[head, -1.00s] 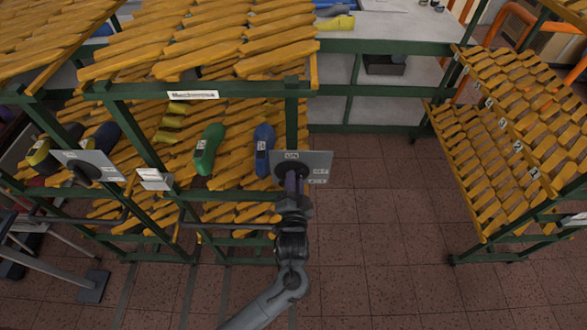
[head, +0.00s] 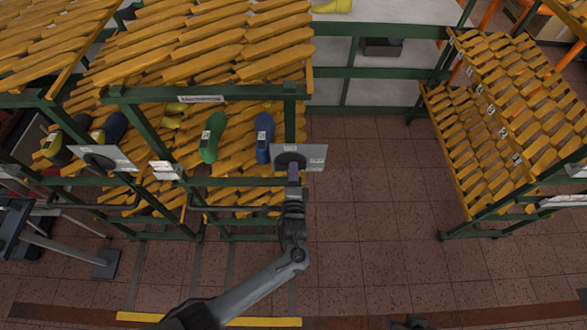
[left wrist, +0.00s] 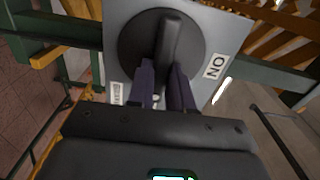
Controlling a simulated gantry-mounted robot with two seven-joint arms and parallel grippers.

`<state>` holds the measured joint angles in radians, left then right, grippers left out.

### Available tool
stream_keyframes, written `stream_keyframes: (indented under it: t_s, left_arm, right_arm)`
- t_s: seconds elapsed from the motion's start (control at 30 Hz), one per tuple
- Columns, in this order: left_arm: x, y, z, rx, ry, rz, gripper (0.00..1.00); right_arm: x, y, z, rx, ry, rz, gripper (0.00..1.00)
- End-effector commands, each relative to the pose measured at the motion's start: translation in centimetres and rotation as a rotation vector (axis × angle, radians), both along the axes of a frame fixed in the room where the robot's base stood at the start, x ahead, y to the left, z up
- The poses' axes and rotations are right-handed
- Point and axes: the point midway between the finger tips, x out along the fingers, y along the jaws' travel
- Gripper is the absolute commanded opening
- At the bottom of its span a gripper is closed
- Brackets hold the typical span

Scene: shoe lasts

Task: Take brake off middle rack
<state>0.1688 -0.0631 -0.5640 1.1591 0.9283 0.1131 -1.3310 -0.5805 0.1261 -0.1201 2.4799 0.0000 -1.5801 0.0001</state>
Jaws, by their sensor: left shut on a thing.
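The middle rack's brake is a grey plate (head: 316,153) with a round black dial and raised handle, at the rack's front right post. In the left wrist view the black handle (left wrist: 171,38) stands across the dial, between my fingers. An ON label (left wrist: 215,67), seen upside down, is on the plate's right; a smaller label on the left is unreadable. My left gripper (head: 293,172) is shut on the handle; its purple fingers (left wrist: 163,85) flank it. A dark piece at the bottom edge may be my right gripper (head: 408,322); its fingers cannot be made out.
The middle rack (head: 215,93) has yellow slatted shelves holding a green shoe last (head: 211,139) and a blue one (head: 264,137). Another plate with a black dial (head: 103,158) is at the left. A second slatted rack (head: 480,120) stands at right. Tiled floor between is clear.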

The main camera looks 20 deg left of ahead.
Motion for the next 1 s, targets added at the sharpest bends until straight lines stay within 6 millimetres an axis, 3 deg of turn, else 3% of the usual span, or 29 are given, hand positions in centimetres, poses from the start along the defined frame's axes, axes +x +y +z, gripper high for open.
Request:
stream_keyframes:
  t_s: [0.6,0.63,0.8,1.0]
  left_arm:
    - [-0.02,0.02,-0.15,0.044,0.019,0.0,0.0]
    - [-0.02,0.02,-0.15,0.044,0.019,0.0,0.22]
    - [-0.01,0.02,-0.12,0.043,0.018,0.0,0.46]
    - [0.0,0.01,-0.09,0.042,0.017,0.0,0.46]
  right_arm:
    - [0.02,0.15,0.42,0.007,0.0,-0.004,0.43]
    - [0.02,0.16,0.42,0.007,0.0,-0.004,0.43]
    - [0.03,0.24,0.43,0.01,-0.001,-0.006,0.43]
    - [0.03,0.24,0.44,0.01,-0.001,-0.006,0.43]
